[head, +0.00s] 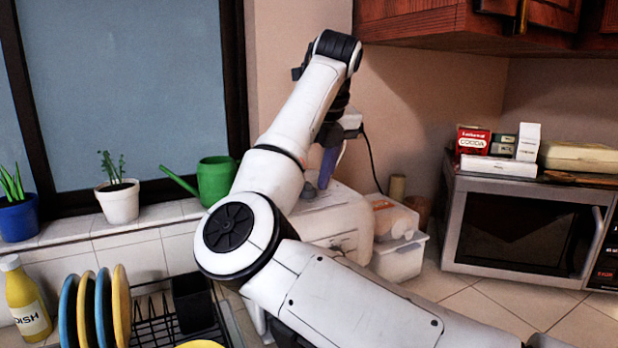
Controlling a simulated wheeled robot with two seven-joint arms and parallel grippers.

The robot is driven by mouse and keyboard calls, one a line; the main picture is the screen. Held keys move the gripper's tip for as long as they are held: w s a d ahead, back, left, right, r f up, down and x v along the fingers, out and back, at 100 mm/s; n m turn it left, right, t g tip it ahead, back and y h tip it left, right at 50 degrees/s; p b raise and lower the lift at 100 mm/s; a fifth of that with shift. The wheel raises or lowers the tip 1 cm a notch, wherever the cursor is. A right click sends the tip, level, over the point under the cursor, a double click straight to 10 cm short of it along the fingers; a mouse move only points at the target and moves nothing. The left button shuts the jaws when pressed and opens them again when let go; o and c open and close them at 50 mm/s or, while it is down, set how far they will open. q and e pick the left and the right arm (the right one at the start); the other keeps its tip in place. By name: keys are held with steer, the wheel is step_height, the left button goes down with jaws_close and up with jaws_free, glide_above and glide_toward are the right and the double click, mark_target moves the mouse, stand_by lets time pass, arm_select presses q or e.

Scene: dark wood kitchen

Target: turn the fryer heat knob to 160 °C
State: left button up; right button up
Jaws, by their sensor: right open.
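The white fryer (352,212) stands on the counter, partly hidden behind my right arm. A small blue-grey part (308,191) shows on its top; I cannot tell whether this is the heat knob, and no temperature marks are readable. My right gripper (328,168) points down from the raised wrist, above the fryer's top. It is open, but mostly hidden behind my own arm. I cannot tell whether its fingers touch the fryer. My left gripper is not in view.
A microwave (520,228) with boxes on top stands at right. A clear container (400,256) sits beside the fryer. A dish rack (160,318) with plates is at lower left. A green watering can (215,180) stands on the sill. Cabinets (430,22) hang above.

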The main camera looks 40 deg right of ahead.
steer(key=c, duration=1)
steer(key=shift+m, duration=0.3)
steer(key=m, duration=0.1)
steer(key=m+g+h, duration=0.1)
steer(key=m, duration=0.1)
steer(key=m+h, duration=0.1)
steer(key=m, duration=0.1)
steer(key=shift+w+a, duration=0.15)
steer(key=shift+a, duration=0.1)
steer(key=m+g, duration=0.1)
steer(key=m, duration=0.2)
steer(key=m+g+h, duration=0.1)
steer(key=m, duration=0.1)
steer(key=shift+w+m, duration=0.15)
steer(key=shift+m, duration=0.25)
steer(key=m+g, duration=0.1)
steer(key=m, duration=0.1)
steer(key=m+g, duration=0.1)
steer(key=m, duration=0.2)
steer(key=shift+w+r, duration=0.1)
steer(key=shift+w, duration=0.1)
steer(key=m+g, duration=0.1)
steer(key=m, duration=0.1)
steer(key=m+g, duration=0.1)
steer(key=m, duration=0.2)
steer(key=shift+w+y, duration=0.15)
steer(key=shift+y, duration=0.25)
steer(key=shift+m, duration=0.5)
